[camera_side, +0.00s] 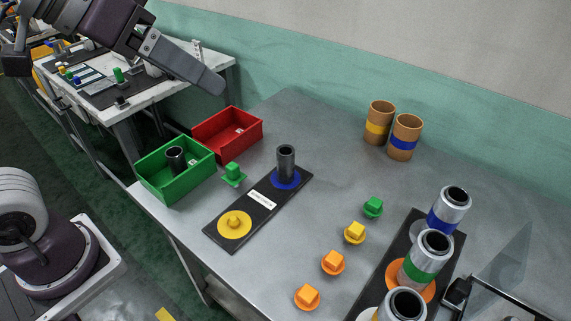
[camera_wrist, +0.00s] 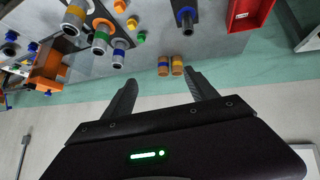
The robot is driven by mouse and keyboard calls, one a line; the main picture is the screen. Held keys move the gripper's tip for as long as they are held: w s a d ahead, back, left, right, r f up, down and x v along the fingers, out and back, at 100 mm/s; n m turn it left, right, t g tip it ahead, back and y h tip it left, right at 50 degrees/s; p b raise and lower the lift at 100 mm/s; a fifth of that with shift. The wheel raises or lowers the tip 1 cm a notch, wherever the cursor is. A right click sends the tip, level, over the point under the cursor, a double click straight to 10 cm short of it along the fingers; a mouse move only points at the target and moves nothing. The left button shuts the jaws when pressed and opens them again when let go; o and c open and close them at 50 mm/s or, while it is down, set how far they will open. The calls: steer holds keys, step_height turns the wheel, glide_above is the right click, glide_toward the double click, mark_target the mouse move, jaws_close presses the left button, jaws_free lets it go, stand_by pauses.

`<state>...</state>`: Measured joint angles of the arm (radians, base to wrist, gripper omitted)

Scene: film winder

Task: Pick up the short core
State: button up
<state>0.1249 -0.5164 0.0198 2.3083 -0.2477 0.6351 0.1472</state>
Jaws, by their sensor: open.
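Two dark grey tubular cores are in the side view. One core (camera_side: 285,162) stands upright on the blue disc of a black board (camera_side: 215,226); it also shows in the wrist view (camera_wrist: 188,22). The other core (camera_side: 175,158) stands in the green bin (camera_side: 178,188) and looks shorter, though the bin wall hides its base. I cannot tell for sure which is the short core. My gripper (camera_side: 219,86) is high above the table at the upper left, above and behind the bins. In the wrist view my gripper (camera_wrist: 160,77) has its fingers wide apart with nothing between them.
A red bin (camera_side: 228,137) adjoins the green bin. A green knobbed piece (camera_side: 233,174) lies near the board. Two tan cores (camera_side: 391,129) stand at the back. Several coloured knobs (camera_side: 354,232) and large banded rolls (camera_side: 427,254) occupy the right. The back middle of the table is clear.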

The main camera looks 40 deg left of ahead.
steer(key=w+d+t, duration=0.3)
steer(key=w, duration=0.8)
steer(key=n+t+y, duration=0.2)
steer(key=n+y, duration=0.1)
steer(key=y, duration=0.3)
glide_above(289, 152)
steer(key=s+d, duration=0.2)
steer(key=s, duration=0.3)
step_height(289, 152, down, 4)
steer(key=f, duration=0.1)
steer(key=shift+h, duration=0.3)
steer(key=f, duration=2.5)
steer(key=shift+s+a+f, duration=0.1)
steer(key=shift+s+f, duration=0.05)
steer(key=shift+s, duration=0.05)
steer(key=x, duration=0.5)
steer(key=a+x, duration=0.1)
steer(key=x, duration=0.1)
steer(key=shift+w+f, duration=0.1)
steer(key=c, duration=1.5)
